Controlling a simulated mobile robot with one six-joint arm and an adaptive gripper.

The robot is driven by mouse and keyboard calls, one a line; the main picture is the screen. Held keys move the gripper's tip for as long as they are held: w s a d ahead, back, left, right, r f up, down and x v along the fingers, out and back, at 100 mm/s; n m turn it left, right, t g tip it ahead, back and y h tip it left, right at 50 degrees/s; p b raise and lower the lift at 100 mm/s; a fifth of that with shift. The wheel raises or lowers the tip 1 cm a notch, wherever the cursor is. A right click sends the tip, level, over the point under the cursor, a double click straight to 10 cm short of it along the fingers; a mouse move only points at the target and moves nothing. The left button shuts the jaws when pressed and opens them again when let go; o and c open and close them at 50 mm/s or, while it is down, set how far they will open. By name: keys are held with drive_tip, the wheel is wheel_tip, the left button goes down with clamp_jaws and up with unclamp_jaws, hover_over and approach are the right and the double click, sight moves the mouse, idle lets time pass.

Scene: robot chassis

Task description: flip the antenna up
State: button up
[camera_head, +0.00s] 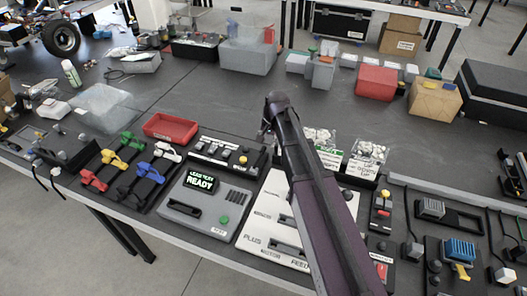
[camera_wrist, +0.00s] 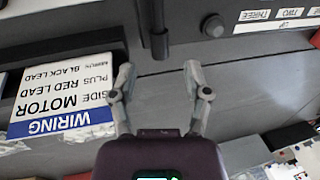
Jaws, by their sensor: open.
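In the wrist view my gripper (camera_wrist: 158,74) is open, its two grey fingers apart with nothing between the tips. A short black rod with a thicker end (camera_wrist: 159,42) points toward the gap between the fingers, just beyond the tips. It looks like the antenna, but its base is cut off by the top edge. No contact with the fingers shows. In the head view my arm reaches over the middle of the table, and its dark links hide much of what lies under the gripper. I cannot pick out the antenna there.
A white and blue wiring card (camera_wrist: 65,88) lies left of the fingers in the wrist view. In the head view, a grey "READY" box (camera_head: 203,205) and a red tray (camera_head: 170,128) stand left of my arm.

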sight(264, 148)
drive_tip(key=shift+w+a+f+b, duration=0.1)
drive_tip(key=shift+a+f+b, duration=0.1)
drive_tip(key=shift+f+b, duration=0.65)
drive_tip(key=shift+a+f+b, duration=0.15)
drive_tip(key=shift+f+b, duration=0.5)
drive_tip(key=shift+f, duration=0.3)
